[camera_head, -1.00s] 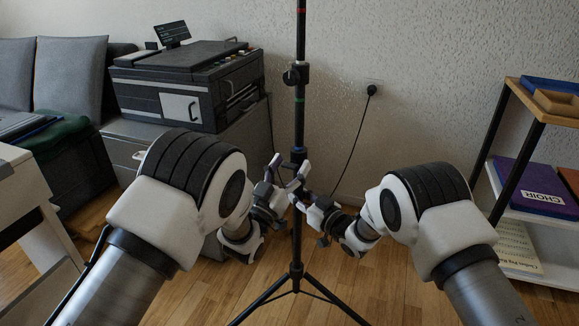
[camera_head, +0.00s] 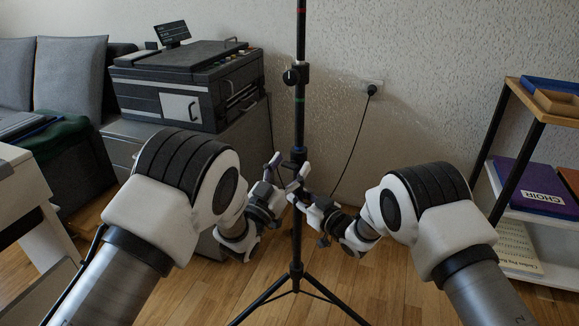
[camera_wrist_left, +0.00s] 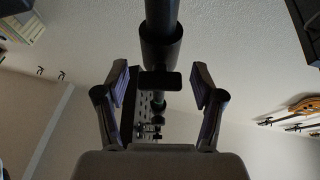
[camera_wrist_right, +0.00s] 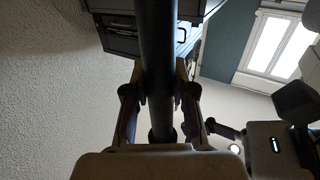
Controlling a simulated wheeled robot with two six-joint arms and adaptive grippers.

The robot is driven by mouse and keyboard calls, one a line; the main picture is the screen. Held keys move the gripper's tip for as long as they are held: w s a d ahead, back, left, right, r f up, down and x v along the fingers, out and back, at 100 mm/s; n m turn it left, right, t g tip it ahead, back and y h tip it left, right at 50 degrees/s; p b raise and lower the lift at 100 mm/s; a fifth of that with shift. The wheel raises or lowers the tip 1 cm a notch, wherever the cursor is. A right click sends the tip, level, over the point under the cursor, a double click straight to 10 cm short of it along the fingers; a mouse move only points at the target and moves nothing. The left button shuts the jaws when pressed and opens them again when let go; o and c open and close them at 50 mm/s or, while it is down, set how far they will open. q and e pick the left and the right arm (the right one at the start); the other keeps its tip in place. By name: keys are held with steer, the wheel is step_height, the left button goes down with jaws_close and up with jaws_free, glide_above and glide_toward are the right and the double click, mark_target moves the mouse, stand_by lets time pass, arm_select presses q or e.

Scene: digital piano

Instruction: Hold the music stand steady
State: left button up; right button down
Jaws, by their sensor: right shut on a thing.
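The music stand (camera_head: 299,110) rises upright in the middle of the head view, a black pole on tripod legs; its top is out of the picture. My left gripper (camera_head: 289,165) is open at the pole, just below a dark collar. In the left wrist view the pole (camera_wrist_left: 161,15) runs up ahead of the spread fingers (camera_wrist_left: 160,84), with a visible gap to each finger. My right gripper (camera_head: 299,196) is lower on the pole and shut on it. In the right wrist view both fingers (camera_wrist_right: 160,92) lie against the sides of the pole (camera_wrist_right: 157,45).
A printer (camera_head: 185,85) stands on a grey cabinet (camera_head: 122,140) at back left. A shelf (camera_head: 532,190) with a purple choir folder (camera_head: 545,187) stands at right. A black cable (camera_head: 352,140) hangs from a wall socket behind the pole. The floor around the tripod is clear.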

arm_select(q)
steer(key=shift+s, duration=0.1)
arm_select(e)
steer(key=shift+w+r, duration=0.1)
steer(key=shift+r, duration=0.05)
arm_select(q)
steer(key=v, duration=1.2)
arm_select(e)
steer(key=c, duration=0.9)
jaws_free()
